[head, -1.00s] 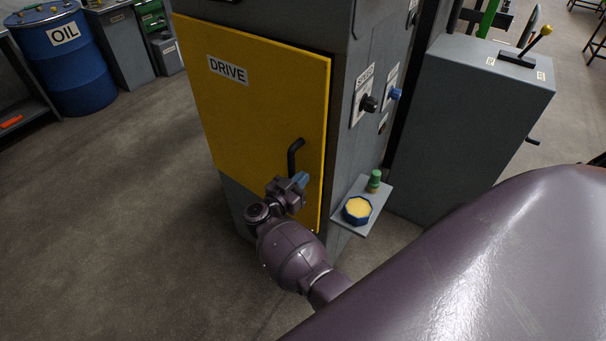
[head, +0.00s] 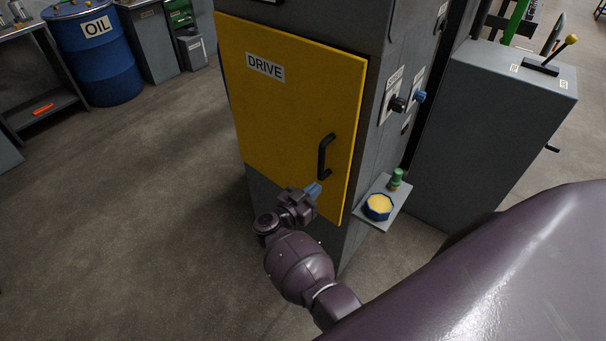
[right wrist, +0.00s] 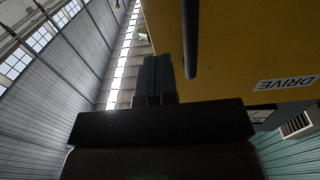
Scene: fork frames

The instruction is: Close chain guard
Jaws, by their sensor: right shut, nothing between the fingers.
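The chain guard is a yellow door (head: 290,115) labelled DRIVE on the front of a grey machine. It lies against or very close to the front; I cannot tell whether any gap is left. Its black bar handle (head: 323,156) stands near the right edge. My right gripper (head: 314,189) is shut and empty, just below and left of the handle's lower end, in front of the door. In the right wrist view the shut fingers (right wrist: 154,80) are beside the dark handle (right wrist: 190,38), apart from it in the picture, with the yellow door (right wrist: 240,45) behind. My left gripper is not in view.
A small grey shelf (head: 396,209) with a blue-rimmed yellow cup (head: 378,206) and a green knob (head: 396,178) juts out right of the door. Dark and blue knobs (head: 398,103) sit above it. A grey cabinet (head: 490,130) stands right. Open floor lies left.

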